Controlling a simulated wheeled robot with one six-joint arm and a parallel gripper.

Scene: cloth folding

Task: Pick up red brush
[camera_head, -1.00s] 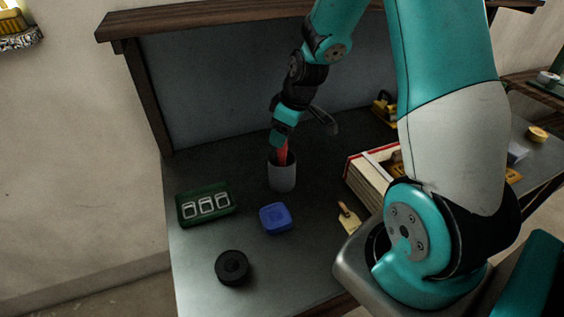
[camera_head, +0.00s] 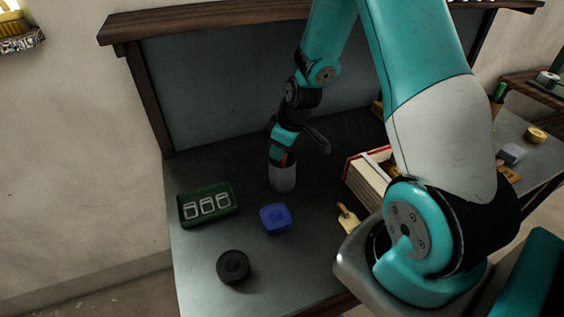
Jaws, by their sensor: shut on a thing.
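The red brush (camera_head: 284,160) stands in a grey cup (camera_head: 283,180) on the table. Only a small red part of it shows, between my gripper and the cup; its lower part is hidden in the cup. My gripper (camera_head: 281,160) is at the mouth of the cup, pointing down, and is shut on the red brush. Its fingertips are small and dark in this view.
A green case (camera_head: 207,203), a blue box (camera_head: 276,218) and a black roll (camera_head: 233,266) lie left and in front of the cup. A paint brush (camera_head: 348,218) and a white-and-red box (camera_head: 367,184) are to the right. A grey panel (camera_head: 230,95) stands behind.

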